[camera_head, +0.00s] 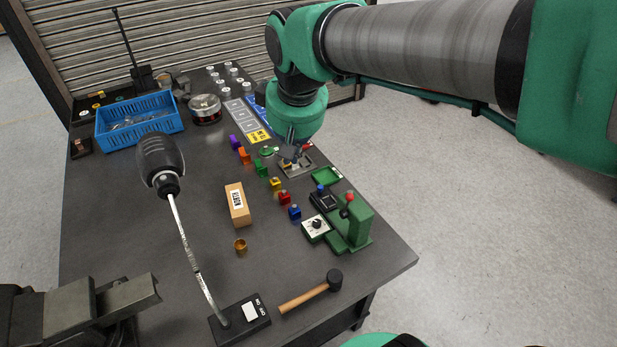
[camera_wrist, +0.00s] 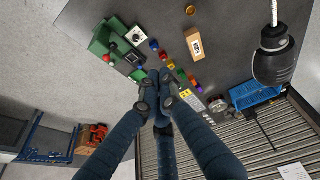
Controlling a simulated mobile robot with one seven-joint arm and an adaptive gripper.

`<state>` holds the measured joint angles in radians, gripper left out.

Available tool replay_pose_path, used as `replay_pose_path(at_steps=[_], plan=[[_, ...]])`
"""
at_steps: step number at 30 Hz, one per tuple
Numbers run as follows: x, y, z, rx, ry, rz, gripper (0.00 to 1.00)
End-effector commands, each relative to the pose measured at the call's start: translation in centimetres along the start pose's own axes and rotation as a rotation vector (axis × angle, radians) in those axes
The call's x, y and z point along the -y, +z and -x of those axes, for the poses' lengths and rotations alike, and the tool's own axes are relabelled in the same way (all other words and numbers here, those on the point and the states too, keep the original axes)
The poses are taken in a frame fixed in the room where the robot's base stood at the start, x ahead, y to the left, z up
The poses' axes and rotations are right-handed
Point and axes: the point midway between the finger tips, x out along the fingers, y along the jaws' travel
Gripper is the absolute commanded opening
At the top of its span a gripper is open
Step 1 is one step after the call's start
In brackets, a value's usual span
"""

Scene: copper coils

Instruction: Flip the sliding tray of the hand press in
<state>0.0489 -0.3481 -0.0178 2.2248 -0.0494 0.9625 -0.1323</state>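The green hand press (camera_head: 358,225) stands near the right edge of the dark table, with a red ball knob on top. It also shows at the upper left of the wrist view (camera_wrist: 104,42). A black part with a blue knob (camera_head: 325,201) sits at its left side. I cannot tell for sure which part is the sliding tray. My gripper (camera_head: 291,152) hangs behind the press, over a small metal plate (camera_head: 304,168). In the wrist view its fingers (camera_wrist: 158,84) converge with their tips close together. I see nothing clearly held, and the gap between the tips is unclear.

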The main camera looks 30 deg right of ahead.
Motion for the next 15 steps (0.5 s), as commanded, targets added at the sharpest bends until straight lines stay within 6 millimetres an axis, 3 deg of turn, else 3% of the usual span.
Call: replay_pose_path(at_steps=[15], plan=[[-3.3,-7.6,-3.6,0.103,0.011,0.065,0.00]])
